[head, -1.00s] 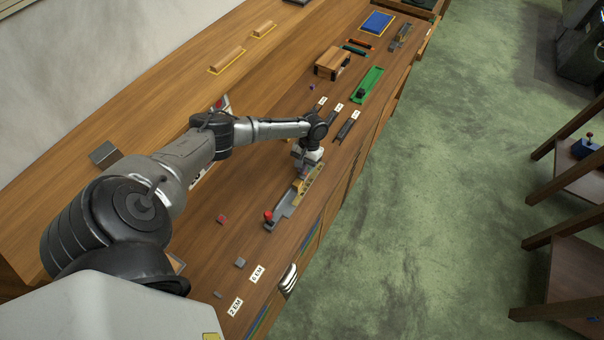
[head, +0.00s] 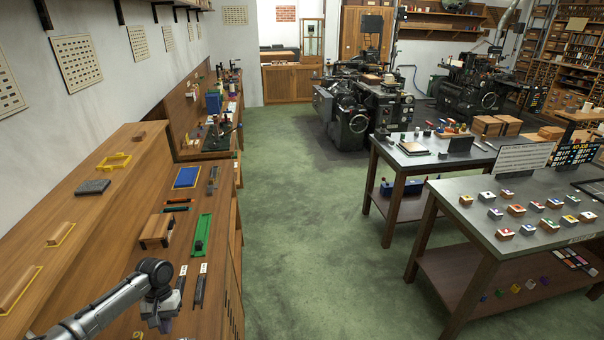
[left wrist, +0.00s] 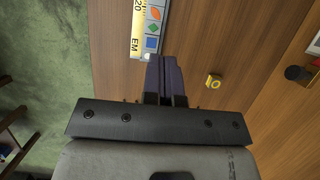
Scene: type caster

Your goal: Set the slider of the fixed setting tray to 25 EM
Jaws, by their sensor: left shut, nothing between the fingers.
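The setting tray shows only in part in the left wrist view, as a pale strip (left wrist: 137,38) at the top with a yellow scale reading 20, the letters EM and coloured shapes. Its slider cannot be made out, and the tray is outside the head view. My left gripper (left wrist: 162,62) is shut and empty, its dark fingertips beside the lower end of the strip. I cannot tell whether they touch it. In the head view my left gripper (head: 163,320) is at the bottom left, above the wooden bench. My right gripper is not in view.
The wooden bench (head: 130,232) holds a green tray (head: 201,236), a wooden block (head: 156,231) and a blue pad (head: 187,177). A small yellow tag (left wrist: 213,82) lies right of my fingers. Tables (head: 480,215) stand across the open green floor (head: 310,240).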

